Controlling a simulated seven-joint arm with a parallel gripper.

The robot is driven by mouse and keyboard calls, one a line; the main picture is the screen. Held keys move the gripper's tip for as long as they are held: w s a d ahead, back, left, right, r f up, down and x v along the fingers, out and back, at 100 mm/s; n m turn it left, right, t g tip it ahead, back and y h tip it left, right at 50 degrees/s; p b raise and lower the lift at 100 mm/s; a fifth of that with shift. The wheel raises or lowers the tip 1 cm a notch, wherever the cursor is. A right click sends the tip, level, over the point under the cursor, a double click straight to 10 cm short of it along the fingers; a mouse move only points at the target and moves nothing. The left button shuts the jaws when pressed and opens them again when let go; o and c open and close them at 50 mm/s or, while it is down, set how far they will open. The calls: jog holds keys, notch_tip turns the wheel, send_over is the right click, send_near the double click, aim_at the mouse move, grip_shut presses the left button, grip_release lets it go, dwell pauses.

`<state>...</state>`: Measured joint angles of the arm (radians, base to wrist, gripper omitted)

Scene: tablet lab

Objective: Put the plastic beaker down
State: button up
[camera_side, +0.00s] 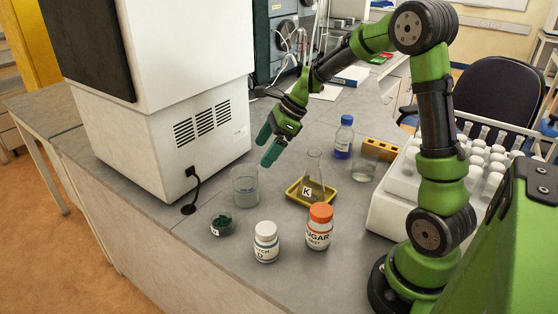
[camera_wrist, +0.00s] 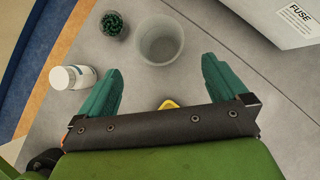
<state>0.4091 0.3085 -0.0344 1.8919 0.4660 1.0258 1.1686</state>
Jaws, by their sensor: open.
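The plastic beaker (camera_side: 245,186), clear and empty-looking, stands upright on the grey bench beside the white machine. It also shows in the wrist view (camera_wrist: 160,42), just beyond my fingertips. My gripper (camera_side: 267,146) is open, its teal fingers spread and empty. It is above and a little to the right of the beaker in the side view. In the wrist view my gripper (camera_wrist: 162,68) has its two fingers on either side, with the beaker ahead between them, apart from both.
A small dish of green crystals (camera_side: 221,225), a white jar (camera_side: 266,242) and an orange-capped sugar jar (camera_side: 319,227) stand nearby. A labelled flask (camera_side: 313,182) sits on a yellow tray (camera_side: 296,194). A blue-capped bottle (camera_side: 344,137) and another clear beaker (camera_side: 363,162) stand farther right.

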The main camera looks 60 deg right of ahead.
jog(key=s+a+r+n+t+h, duration=0.1)
jog(key=s+a+r+n, duration=0.4)
jog(key=s+n, duration=0.4)
jog(key=s+a+r+n+t+h, duration=0.1)
jog(key=s+a+r+n, duration=0.4)
jog(key=s+n, duration=0.5)
jog(key=a+n, duration=0.2)
jog(key=n, duration=0.2)
jog(key=shift+t+h, duration=0.3)
